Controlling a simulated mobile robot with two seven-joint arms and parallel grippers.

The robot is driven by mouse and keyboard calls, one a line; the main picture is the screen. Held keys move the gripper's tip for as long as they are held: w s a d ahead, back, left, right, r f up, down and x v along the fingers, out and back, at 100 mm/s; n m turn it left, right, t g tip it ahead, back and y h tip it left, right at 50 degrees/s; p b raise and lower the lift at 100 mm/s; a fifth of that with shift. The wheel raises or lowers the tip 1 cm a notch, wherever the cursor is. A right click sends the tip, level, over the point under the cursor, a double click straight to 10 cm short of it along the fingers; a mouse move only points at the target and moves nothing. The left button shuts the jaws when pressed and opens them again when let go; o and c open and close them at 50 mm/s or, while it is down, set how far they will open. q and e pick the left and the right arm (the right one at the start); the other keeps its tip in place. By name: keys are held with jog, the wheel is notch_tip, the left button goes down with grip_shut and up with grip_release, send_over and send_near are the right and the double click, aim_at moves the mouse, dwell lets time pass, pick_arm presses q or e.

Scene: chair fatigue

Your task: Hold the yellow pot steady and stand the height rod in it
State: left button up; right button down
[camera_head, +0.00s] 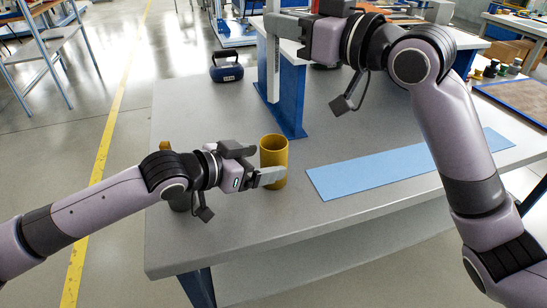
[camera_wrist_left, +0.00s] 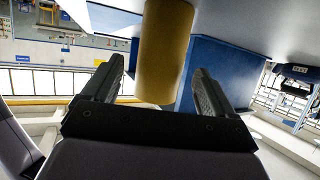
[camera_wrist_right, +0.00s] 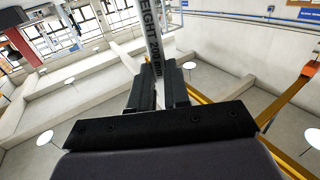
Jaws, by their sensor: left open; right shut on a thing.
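The yellow pot (camera_head: 273,150) stands upright on the grey table, its open top facing up. My left gripper (camera_head: 268,178) is at its front left side. In the left wrist view the pot (camera_wrist_left: 163,50) sits between the spread fingers (camera_wrist_left: 155,80), with gaps visible on both sides. My right gripper (camera_head: 287,25) is shut on the height rod (camera_head: 273,70), a pale flat bar hanging upright behind and above the pot, apart from it. In the right wrist view the rod (camera_wrist_right: 153,38) shows "HEIGHT" and "200 mm" between the fingers.
A light blue strip (camera_head: 380,168) lies right of the pot. A dark blue device (camera_head: 227,68) sits at the back left. The grey table (camera_head: 200,110) is mostly bare on the left.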

aim_at(264, 160)
pick_arm(q)
jog(key=shift+x, duration=2.2)
jog(key=c, duration=1.1)
pick_arm(e)
jog(key=shift+f, duration=6.5)
jog(key=c, duration=1)
grip_release()
jog(key=v, duration=1.2)
